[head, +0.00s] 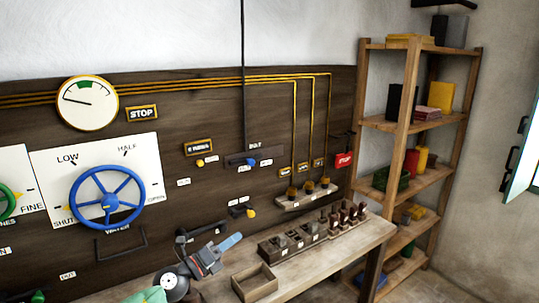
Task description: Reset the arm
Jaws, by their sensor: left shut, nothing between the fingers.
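My left gripper (236,239) reaches in from the bottom of the view, with its fingers pointing up and right. The fingers are together and nothing shows between them. It is in front of the lower part of the dark wooden panel (200,120), above the bench. I cannot tell whether it touches anything. My right gripper does not show.
The bench (345,245) carries an empty wooden box (254,282) and a rack (345,219) of dark-handled pieces. The panel holds a blue valve wheel (109,204), a gauge (87,102) and small levers. A loaded shelf (403,120) stands at the right.

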